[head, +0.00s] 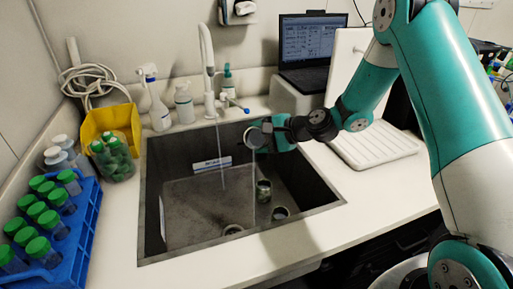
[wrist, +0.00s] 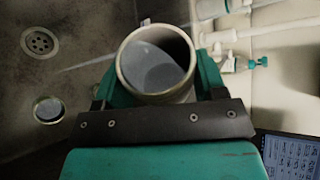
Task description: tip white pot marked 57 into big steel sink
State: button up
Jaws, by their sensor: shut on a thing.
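My gripper (head: 268,134) is shut around a small round pot (wrist: 128,68), with one green finger on each side of it in the wrist view. The pot looks pale grey with a metallic rim, and grey liquid shows inside. In the head view the pot (head: 254,138) is tilted over the big steel sink (head: 185,200), well above its floor. A thin stream seems to fall below it into the sink. No number 57 can be read on it.
A tap (head: 206,60) runs a thin stream into the sink. A small container (head: 264,190) and another round one (head: 281,213) stand in the sink near the drain (head: 233,230). Bottles, a yellow bin (head: 105,122) and a blue rack (head: 85,235) crowd the left counter.

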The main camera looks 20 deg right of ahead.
jog(key=shift+s+r+n+t+b, duration=0.1)
jog(key=shift+r+n+t+b, duration=0.1)
jog(key=shift+n+t+b, duration=0.35)
jog(key=shift+s+a+t+b, duration=0.1)
jog(key=shift+t+b, duration=0.15)
jog(key=shift+b, duration=0.7)
jog(key=shift+r+n+h+b, duration=0.2)
jog(key=shift+n+h+b, duration=0.1)
jog(key=shift+n+b, duration=0.2)
jog(key=shift+r, duration=0.1)
jog(key=shift+s+a+n+t+b, duration=0.15)
jog(key=shift+n+t+b, duration=0.25)
jog(key=shift+b, duration=0.75)
jog(key=shift+s+r+b, duration=0.1)
jog(key=shift+r+b, duration=0.15)
jog(key=shift+b, duration=0.1)
jog(key=shift+f+n+t+b, duration=0.1)
jog(key=shift+n+t+b, duration=0.35)
jog(key=shift+b, duration=0.45)
